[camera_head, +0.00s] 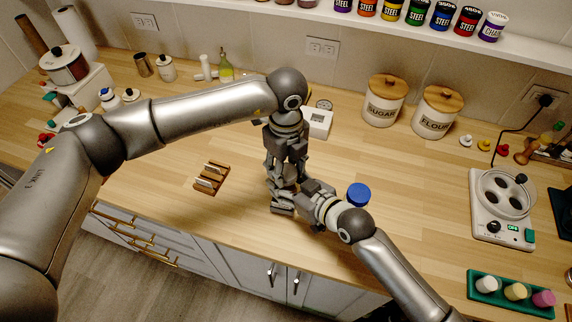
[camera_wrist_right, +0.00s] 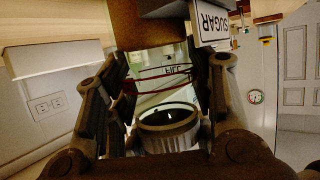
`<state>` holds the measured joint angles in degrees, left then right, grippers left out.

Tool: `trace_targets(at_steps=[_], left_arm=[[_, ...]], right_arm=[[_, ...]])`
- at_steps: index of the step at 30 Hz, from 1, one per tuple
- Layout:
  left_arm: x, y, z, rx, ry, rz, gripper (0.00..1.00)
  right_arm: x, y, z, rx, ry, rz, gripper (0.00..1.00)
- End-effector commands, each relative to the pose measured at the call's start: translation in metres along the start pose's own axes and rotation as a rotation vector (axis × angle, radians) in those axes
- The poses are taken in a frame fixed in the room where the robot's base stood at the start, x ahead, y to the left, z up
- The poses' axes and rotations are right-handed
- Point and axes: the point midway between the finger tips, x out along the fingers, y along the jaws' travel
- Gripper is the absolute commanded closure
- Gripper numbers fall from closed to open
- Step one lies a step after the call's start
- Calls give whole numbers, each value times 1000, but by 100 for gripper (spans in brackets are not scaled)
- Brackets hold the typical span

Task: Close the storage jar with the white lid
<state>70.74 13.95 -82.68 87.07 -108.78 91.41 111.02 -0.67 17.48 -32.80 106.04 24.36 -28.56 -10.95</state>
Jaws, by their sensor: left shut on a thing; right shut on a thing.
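My left gripper (camera_head: 283,198) points down over the front of the counter, its fingers close together. My right gripper (camera_head: 314,200) comes in from the right and meets it there. In the right wrist view my right gripper's fingers (camera_wrist_right: 165,85) stand on both sides of a clear storage jar (camera_wrist_right: 172,84) marked with a fill line. A pale ribbed round piece, apparently the white lid (camera_wrist_right: 168,138), shows lower between the same fingers. In the head view the grippers hide jar and lid. Whether the lid touches the jar cannot be told.
A blue lid (camera_head: 358,194) lies just right of my grippers. A small wooden rack (camera_head: 211,178) lies left of them. A white scale (camera_head: 318,122) stands behind. Sugar (camera_head: 383,104) and flour (camera_head: 435,115) canisters stand back right. The counter (camera_head: 420,190) is clear at centre right.

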Motion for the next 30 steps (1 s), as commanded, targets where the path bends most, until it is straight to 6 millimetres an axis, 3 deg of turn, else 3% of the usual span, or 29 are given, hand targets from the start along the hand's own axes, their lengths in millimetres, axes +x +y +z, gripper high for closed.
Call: trace_targets(at_steps=[3,4,9,20,30], left_arm=[[0,0,0,-1,0,-2,84],[0,0,0,-2,0,-2,54],[0,0,0,-3,0,-1,33],[-3,0,0,-3,0,-1,33],[-42,0,0,-4,-2,-2,33]], right_arm=[[0,0,0,-1,-1,-1,100],[0,0,0,-1,-1,-1,100],[0,0,0,0,-1,-1,100],[0,0,0,0,-1,0,100],[0,0,0,0,-1,0,100]])
